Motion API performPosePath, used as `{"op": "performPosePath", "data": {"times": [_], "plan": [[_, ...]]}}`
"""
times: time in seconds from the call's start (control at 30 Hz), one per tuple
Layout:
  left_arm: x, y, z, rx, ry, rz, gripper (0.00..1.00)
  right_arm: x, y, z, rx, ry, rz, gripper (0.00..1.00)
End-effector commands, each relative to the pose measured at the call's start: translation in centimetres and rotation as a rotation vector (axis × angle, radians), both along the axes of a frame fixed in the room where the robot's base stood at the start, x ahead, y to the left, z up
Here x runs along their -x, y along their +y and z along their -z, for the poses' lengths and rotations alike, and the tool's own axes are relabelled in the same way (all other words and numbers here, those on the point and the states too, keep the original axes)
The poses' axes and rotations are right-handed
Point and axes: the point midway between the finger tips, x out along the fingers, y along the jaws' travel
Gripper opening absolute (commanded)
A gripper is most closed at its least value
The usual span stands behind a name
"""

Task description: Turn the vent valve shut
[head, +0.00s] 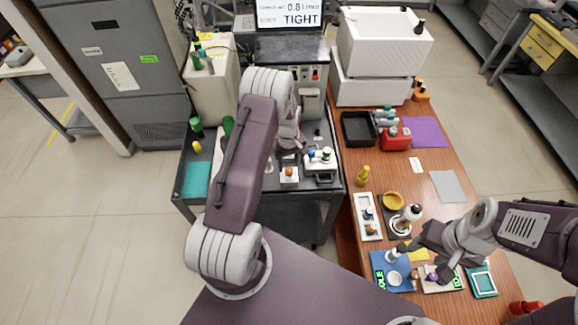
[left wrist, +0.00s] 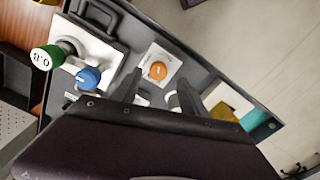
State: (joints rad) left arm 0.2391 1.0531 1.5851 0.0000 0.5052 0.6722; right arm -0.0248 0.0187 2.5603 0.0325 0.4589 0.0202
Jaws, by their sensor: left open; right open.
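An orange knob on a small white plate (left wrist: 158,71) lies just ahead of my left gripper (left wrist: 158,88) in the left wrist view. In the head view this orange knob (head: 289,172) is on the dark cart, below my left gripper (head: 290,150). A white unit beside it (head: 320,160) carries a blue knob (left wrist: 88,79) and a green knob (left wrist: 46,57) marked 0.8. I cannot read which knob is the vent valve. My left gripper is open, with no knob between its fingers. My right gripper (head: 418,262) is open over the wooden bench.
A screen (head: 290,14) reads 0.8 L/min and TIGHT. The wooden bench (head: 440,158) holds a black tray (head: 358,128), a red box (head: 395,138), a white tray (head: 367,217) and a blue mat (head: 380,262). A teal pad (head: 196,180) lies on the cart's left side.

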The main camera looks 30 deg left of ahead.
Motion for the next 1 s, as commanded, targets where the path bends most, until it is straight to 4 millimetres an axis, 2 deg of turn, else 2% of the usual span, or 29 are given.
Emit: {"op": "performPosePath", "data": {"times": [0.03,0.23,0.53,0.57,0.73,1.0], "plan": [[0.1,0.0,0.7,0.001,0.003,0.000,0.51,0.0,0.0,-0.7,0.000,0.000,0.000,0.51],[0.0,0.0,3.6,0.000,0.000,0.000,0.51,0.0,0.0,-1.4,0.000,0.000,0.000,0.51],[-0.1,0.0,4.2,-0.001,-0.002,0.000,0.51,0.0,0.0,-1.4,0.000,0.000,0.000,0.51],[-0.1,0.0,4.2,-0.001,-0.002,0.000,0.48,0.0,0.0,-1.4,0.000,0.000,0.000,0.51],[-0.1,0.0,4.2,0.000,-0.003,0.000,0.00,0.0,0.0,-1.4,0.000,0.000,0.000,0.51],[-0.1,0.0,4.2,-0.001,-0.003,0.023,0.00,0.0,0.0,-1.1,0.000,0.000,0.000,0.51]]}}
